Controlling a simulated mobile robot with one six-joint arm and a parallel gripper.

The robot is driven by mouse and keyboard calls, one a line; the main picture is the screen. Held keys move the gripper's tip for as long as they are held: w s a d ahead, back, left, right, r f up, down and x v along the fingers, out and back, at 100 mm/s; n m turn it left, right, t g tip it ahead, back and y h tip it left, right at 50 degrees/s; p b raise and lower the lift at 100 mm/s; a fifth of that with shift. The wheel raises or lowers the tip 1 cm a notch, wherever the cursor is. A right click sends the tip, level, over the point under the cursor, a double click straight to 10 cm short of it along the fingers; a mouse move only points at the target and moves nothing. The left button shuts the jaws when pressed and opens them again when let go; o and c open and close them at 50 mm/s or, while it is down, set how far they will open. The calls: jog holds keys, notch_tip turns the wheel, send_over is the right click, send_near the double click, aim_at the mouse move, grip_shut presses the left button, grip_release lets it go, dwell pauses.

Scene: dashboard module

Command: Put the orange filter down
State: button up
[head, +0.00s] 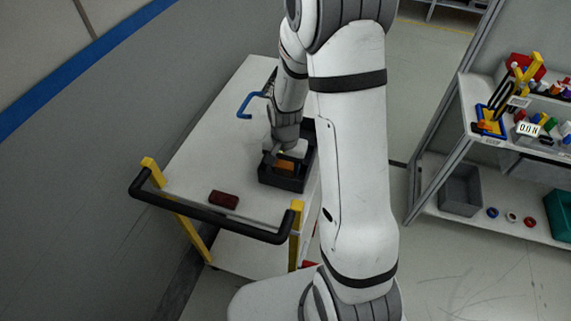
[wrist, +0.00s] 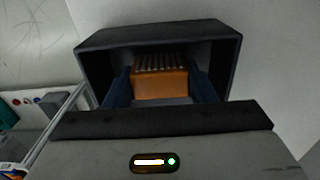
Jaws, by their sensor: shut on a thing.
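The orange filter (wrist: 160,80) is a small block with a ribbed grey top face in the wrist view. My gripper (wrist: 162,88) is shut on it, with a dark blue finger on each side. Filter and fingertips are inside the walls of a black bin (wrist: 225,50). I cannot tell whether the filter touches the bin's floor. In the head view my gripper (head: 285,158) reaches down into the black bin (head: 288,183) on the cart, and part of the orange filter (head: 285,165) shows below it.
The bin stands on the white cart top (head: 195,165), along its right side. A dark red block (head: 223,199) lies near the black cart handle (head: 210,214). A blue-handled tool (head: 250,104) lies farther back. A stocked shelf (head: 455,150) stands at right. The cart's left-middle is clear.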

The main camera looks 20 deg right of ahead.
aim_at(285, 165)
jog(key=shift+f, duration=0.2)
jog(key=o, duration=1)
jog(key=shift+r, duration=0.1)
jog(key=shift+c, duration=0.2)
notch_tip(285, 165, up, 11)
jog(key=s+r+n+t, duration=0.3)
jog(key=s+r+n, duration=0.3)
jog(key=s+r, duration=0.6)
jog(key=shift+s+n+b, duration=0.3)
jog(key=shift+s+b, duration=0.15)
jog(key=shift+s, duration=1.65)
